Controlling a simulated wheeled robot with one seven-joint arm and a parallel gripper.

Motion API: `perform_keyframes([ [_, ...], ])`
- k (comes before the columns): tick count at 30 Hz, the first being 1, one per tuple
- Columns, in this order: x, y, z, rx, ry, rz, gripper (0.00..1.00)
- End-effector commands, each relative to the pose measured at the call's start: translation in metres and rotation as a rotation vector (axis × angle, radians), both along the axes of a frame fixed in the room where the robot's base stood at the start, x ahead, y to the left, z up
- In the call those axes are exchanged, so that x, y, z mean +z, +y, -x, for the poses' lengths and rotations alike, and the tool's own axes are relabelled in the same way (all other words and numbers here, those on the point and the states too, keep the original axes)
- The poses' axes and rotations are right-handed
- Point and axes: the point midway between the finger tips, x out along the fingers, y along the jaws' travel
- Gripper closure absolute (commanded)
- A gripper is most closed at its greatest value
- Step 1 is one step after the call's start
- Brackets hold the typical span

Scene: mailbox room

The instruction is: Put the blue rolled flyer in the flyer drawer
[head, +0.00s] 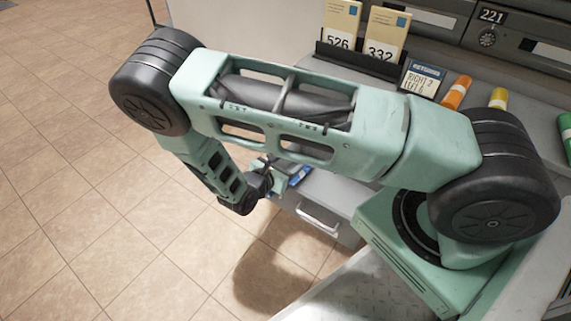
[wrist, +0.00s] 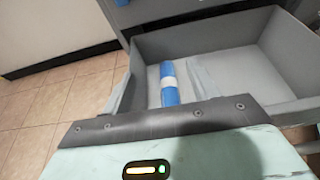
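The blue rolled flyer (wrist: 171,96), with a white band round its middle, shows in the wrist view just past the front edge of my gripper. It lies over the left part of an open grey drawer (wrist: 240,55); whether it touches the drawer floor is unclear. Pale shapes flank the flyer, but my fingers are not clearly made out, so its grip is uncertain. In the head view my gripper (head: 268,172) is low beside the drawer (head: 320,214), partly hidden by my arm. A bit of blue (head: 299,176) shows next to it.
A counter above holds a black rack (head: 357,59) with cards 526 and 332 and a small sign (head: 421,77). Orange (head: 455,92), yellow (head: 499,98) and green (head: 566,132) rolls lie there. Mailboxes (head: 520,40) stand behind. The tiled floor (head: 70,150) at left is clear.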

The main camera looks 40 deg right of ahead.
Motion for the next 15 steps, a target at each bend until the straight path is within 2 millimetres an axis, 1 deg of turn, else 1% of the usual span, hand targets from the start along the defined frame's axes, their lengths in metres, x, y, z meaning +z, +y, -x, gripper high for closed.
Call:
perform_keyframes([
  [8,0.001,0.002,0.0,0.001,0.0,-0.001,0.41],
  [11,0.005,0.009,0.002,0.003,-0.001,-0.001,0.41],
  [15,0.015,0.03,0.01,0.004,0.001,-0.002,0.41],
])
